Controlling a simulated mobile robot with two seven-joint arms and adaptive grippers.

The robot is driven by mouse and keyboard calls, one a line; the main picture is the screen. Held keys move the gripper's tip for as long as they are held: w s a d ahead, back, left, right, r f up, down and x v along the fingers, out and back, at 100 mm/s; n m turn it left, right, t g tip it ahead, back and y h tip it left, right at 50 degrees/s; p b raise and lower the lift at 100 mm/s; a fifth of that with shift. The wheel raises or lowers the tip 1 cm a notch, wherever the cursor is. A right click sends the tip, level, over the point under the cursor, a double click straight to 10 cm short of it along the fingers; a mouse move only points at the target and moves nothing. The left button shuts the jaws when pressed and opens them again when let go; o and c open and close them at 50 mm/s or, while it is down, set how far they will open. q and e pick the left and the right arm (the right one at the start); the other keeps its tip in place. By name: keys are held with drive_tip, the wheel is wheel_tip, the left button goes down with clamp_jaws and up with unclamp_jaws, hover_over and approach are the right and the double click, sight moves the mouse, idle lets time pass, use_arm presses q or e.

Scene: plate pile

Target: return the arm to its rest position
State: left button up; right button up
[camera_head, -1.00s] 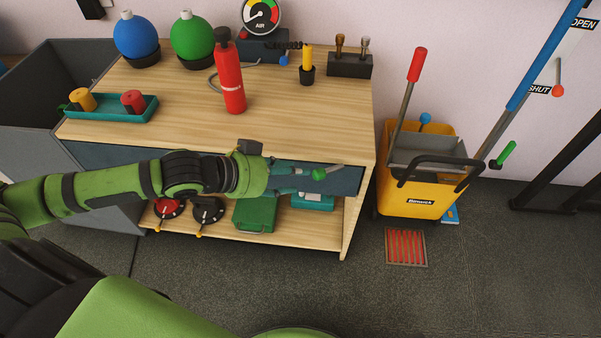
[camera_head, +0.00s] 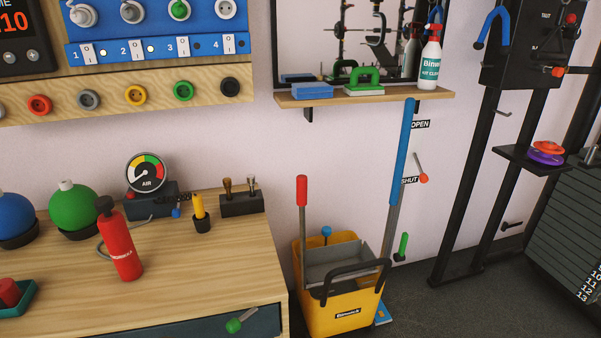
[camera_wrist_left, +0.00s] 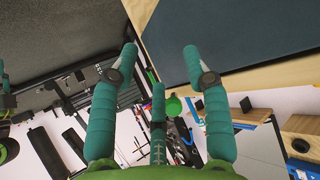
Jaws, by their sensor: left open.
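My left gripper (camera_wrist_left: 160,60) shows only in the left wrist view. Its teal fingers are spread apart with nothing between the tips, so it is open and empty. A dark blue panel with a pale wooden edge (camera_wrist_left: 180,75) lies beyond the tips at the upper right. A green knob (camera_wrist_left: 173,107) shows behind the middle finger; I cannot tell whether it touches. In the head view neither arm shows. A lever with a green knob (camera_head: 234,325) sticks out at the dark drawer front (camera_head: 200,329) of the wooden bench (camera_head: 190,270).
The bench holds a red extinguisher (camera_head: 120,247), a green ball (camera_head: 74,207), an air gauge (camera_head: 147,172) and a yellow-handled tool (camera_head: 198,208). A yellow mop bucket (camera_head: 345,315) stands right of it. A black rack (camera_head: 470,200) stands farther right. Dark floor (camera_head: 450,310) between them is clear.

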use_arm(q)
drive_tip(key=s+f+n+g+y, duration=0.5)
drive_tip(key=s+f+g, duration=0.2)
drive_tip(key=s+f, duration=1.35)
drive_tip(key=s+a+r+g+p, duration=0.1)
drive_tip(key=s+a+p, duration=0.1)
drive_tip(key=s+p, duration=1.3)
drive_tip(key=p, duration=0.9)
drive_tip(key=shift+s+a+r+m, duration=0.15)
drive_tip(key=shift+s+a+m, duration=0.05)
drive_tip(key=shift+s+m, duration=0.1)
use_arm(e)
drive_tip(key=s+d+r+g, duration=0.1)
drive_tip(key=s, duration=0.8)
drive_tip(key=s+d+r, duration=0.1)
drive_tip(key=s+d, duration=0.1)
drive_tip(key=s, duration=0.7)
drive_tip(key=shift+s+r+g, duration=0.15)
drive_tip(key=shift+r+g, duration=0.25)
use_arm(q)
drive_tip(key=shift+c, duration=0.9)
drive_tip(key=shift+s, duration=0.15)
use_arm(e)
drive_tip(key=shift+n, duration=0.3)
